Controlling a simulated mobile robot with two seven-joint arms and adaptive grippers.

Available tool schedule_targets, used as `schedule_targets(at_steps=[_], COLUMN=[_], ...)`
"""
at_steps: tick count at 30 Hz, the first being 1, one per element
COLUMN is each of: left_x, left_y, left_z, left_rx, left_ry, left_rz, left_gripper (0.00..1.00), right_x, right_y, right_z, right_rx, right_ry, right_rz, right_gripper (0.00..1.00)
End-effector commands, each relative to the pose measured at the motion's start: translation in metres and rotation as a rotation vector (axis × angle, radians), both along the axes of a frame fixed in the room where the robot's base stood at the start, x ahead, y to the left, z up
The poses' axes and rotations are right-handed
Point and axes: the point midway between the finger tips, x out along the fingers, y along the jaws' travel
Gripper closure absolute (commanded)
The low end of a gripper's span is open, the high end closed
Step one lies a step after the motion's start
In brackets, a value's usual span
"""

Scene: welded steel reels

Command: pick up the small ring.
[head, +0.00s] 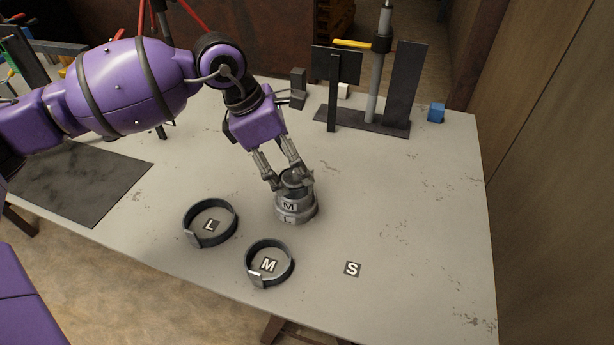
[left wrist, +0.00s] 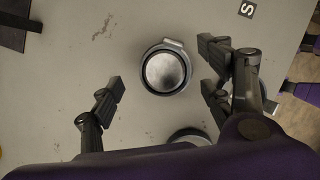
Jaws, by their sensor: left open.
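A stepped grey hub (head: 296,211) with M and L labels stands on the table. A dark small ring (head: 297,175) sits at its top, partly hidden by my fingers. In the left wrist view the small ring (left wrist: 165,48) shows from above, with a tab on its rim. My left gripper (head: 289,180) is open, pointing down over the hub top. In the wrist view its fingertips (left wrist: 163,84) are apart on either side, with the ring slightly ahead of the line between them. I cannot tell whether they touch it. My right gripper is not in view.
A larger dark ring (head: 237,222) lies around the L label, and a medium ring (head: 292,262) around the M label. The S label (head: 352,269) lies on bare table. A dark stand with a post (head: 376,90), a blue cube (head: 436,112) and a dark mat (head: 80,182) are farther off.

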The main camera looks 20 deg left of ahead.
Motion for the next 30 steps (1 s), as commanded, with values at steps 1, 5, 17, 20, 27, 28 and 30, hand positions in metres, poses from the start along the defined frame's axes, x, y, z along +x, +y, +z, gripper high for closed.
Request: schedule_targets(at_steps=[1, 5, 17, 20, 27, 28, 30], left_x=[0.0, 0.002, 0.004, 0.004, 0.004, 0.004, 0.004], left_y=[-0.005, -0.013, -0.016, -0.016, -0.016, -0.016, -0.016], left_z=[-0.006, -0.023, -0.033, -0.033, -0.033, -0.032, -0.032], left_rx=[-0.001, -0.002, -0.001, -0.001, -0.002, -0.002, -0.002], left_ry=[0.001, 0.002, 0.0, 0.0, 0.001, 0.0, 0.0], left_rz=[-0.002, 0.001, 0.002, 0.002, 0.001, 0.002, 0.002], left_gripper=[0.28, 0.28, 0.35, 0.48, 0.79, 0.82, 0.82], right_x=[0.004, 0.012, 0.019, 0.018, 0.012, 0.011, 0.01], right_y=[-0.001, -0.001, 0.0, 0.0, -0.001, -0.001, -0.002], right_z=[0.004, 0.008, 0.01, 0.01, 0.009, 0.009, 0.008], right_rx=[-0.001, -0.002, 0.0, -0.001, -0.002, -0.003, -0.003], right_ry=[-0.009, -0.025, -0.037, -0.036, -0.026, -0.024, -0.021], right_rz=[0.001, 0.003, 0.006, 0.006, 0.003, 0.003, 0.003], right_gripper=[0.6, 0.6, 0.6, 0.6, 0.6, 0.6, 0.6])
